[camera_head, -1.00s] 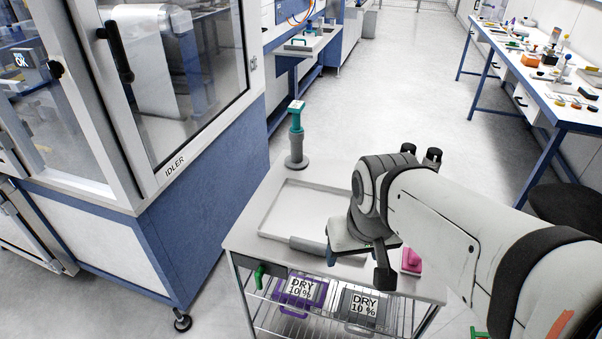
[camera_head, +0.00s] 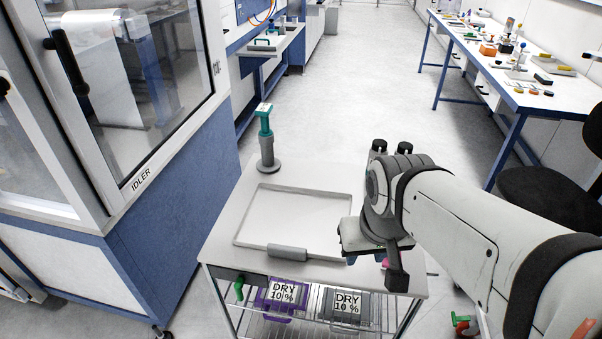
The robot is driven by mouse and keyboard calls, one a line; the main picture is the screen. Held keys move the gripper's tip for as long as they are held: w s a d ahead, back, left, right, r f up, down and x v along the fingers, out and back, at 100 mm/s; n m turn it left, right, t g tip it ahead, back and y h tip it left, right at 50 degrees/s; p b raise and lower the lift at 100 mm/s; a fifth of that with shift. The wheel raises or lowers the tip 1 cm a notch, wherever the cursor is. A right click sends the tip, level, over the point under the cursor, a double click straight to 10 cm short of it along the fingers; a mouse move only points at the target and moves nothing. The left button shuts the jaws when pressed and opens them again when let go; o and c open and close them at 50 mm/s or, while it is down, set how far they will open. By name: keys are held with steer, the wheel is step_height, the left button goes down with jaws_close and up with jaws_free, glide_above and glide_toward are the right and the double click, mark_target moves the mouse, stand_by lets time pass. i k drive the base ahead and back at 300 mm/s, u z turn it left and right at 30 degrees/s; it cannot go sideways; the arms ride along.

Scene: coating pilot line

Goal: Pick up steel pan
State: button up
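A shallow, rectangular grey-white pan (camera_head: 290,222) lies flat on the white top of a cart (camera_head: 222,240); it looks like the steel pan. A grey grip (camera_head: 287,253) sits on its near edge. The pan looks empty. My arm reaches in from the right, and my gripper (camera_head: 385,262) hangs over the right part of the cart top, beside the pan's near right corner. A dark finger points down there. The fingertips are not clear enough to show the gap between them. My wrist hides the pan's right edge in part.
A teal and grey post (camera_head: 266,140) stands at the cart's far left corner. A small pink thing (camera_head: 384,264) is mostly hidden by my gripper. A blue cabinet (camera_head: 175,215) stands close on the left.

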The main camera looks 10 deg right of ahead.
mark_target(288, 222)
steer(key=z, duration=2.8)
steer(key=k, duration=2.45)
steer(key=u, duration=1.5)
steer(key=i, duration=1)
steer(key=u, duration=0.05)
